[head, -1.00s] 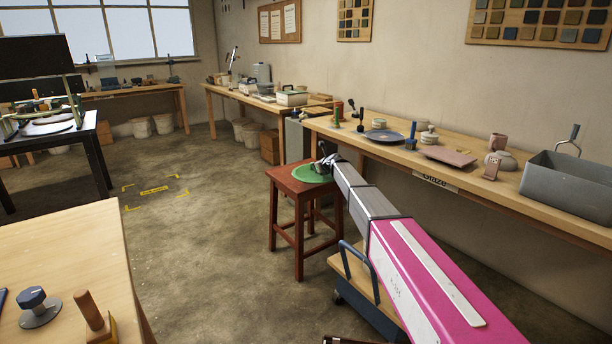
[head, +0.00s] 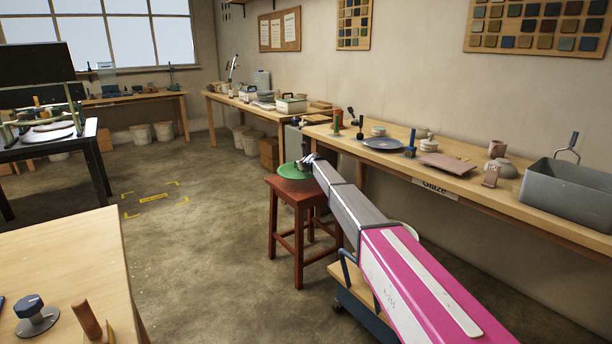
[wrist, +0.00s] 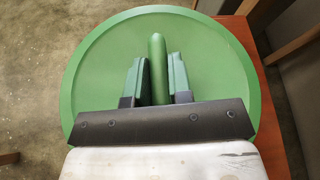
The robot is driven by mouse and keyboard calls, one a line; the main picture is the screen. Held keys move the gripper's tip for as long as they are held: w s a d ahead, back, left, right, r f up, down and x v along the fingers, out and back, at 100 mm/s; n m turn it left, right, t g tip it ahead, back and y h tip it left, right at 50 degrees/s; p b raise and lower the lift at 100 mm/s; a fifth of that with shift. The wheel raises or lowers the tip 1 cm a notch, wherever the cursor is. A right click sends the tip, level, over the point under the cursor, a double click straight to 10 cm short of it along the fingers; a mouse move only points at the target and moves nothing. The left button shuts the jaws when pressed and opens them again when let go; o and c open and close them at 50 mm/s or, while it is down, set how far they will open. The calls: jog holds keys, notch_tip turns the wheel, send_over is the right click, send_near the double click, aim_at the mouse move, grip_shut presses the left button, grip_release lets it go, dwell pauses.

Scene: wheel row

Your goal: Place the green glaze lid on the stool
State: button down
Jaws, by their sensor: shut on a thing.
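The green glaze lid (head: 289,174) is a round green disc with an upright bar handle. My gripper (wrist: 157,62) is shut on that handle, one finger on each side. In the head view, my gripper (head: 306,161) is partly hidden by my arm. The red-brown wooden stool (head: 313,190) stands below the lid. The lid covers the far left part of its seat. In the wrist view, the lid (wrist: 95,55) hides most of the seat, and a strip of the stool (wrist: 268,135) shows at its right. I cannot tell whether the lid touches the seat.
The glaze bench (head: 470,184) runs along the right wall, holding a blue plate (head: 383,143), a pink slab (head: 447,160) and a grey bin (head: 568,190). A pale wooden table (head: 60,255) stands at the near left. The floor left of the stool is clear.

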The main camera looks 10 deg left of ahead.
jog(key=w+d+f, duration=0.2)
jog(key=w, duration=0.1)
jog(key=shift+w+d+f, duration=0.25)
jog(key=shift+d+f, duration=0.05)
jog(key=shift+d, duration=0.05)
jog(key=shift+d+f, duration=0.1)
jog(key=shift+f, duration=1.95)
jog(key=c, duration=1)
grip_release()
jog(key=shift+c, duration=0.2)
jog(key=v, duration=1.2)
